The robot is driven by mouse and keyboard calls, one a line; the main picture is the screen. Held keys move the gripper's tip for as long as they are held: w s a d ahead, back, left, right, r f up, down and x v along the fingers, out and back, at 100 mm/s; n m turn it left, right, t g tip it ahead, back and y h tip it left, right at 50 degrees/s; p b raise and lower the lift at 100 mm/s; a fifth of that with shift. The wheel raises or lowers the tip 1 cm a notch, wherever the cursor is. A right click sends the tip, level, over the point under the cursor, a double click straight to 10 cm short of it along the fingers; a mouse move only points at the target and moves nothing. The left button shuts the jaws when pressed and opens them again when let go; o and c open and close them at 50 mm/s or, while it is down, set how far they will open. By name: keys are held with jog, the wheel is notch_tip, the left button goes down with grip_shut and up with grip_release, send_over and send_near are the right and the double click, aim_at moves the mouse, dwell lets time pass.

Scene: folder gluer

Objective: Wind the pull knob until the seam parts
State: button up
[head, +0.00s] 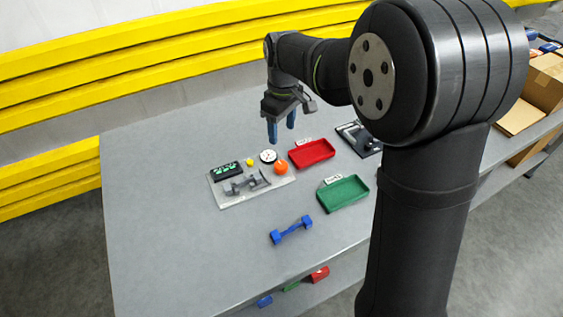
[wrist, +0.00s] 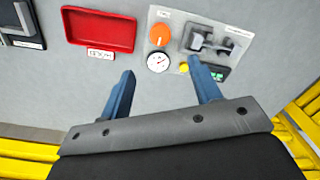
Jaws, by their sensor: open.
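The orange round knob (head: 281,168) sits on a light grey panel (head: 232,200) on the table; in the wrist view the knob (wrist: 160,35) shows a small pale mark. Beside it on the panel are a white dial gauge (head: 268,156), a small yellow button (head: 250,162), a dark display with green characters (head: 225,171) and a grey fixture holding a grey dumbbell-shaped part (head: 246,184). I cannot make out a seam on that part. My gripper (head: 282,134) is open and empty, above the table behind the knob, its blue fingers (wrist: 161,68) apart and touching nothing.
A red tray (head: 312,154) and a green tray (head: 343,193) stand right of the panel, each with a label. A blue dumbbell-shaped part (head: 291,230) lies in front. A black device (head: 357,137) is farther right. The table's left side is clear.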

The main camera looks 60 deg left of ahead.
aim_at(281, 164)
notch_tip(281, 164, down, 14)
jog(key=shift+s+d+r, duration=0.1)
jog(key=shift+s+r, duration=0.05)
jog(key=shift+r, duration=0.1)
jog(key=shift+c, duration=0.5)
jog(key=c, duration=0.9)
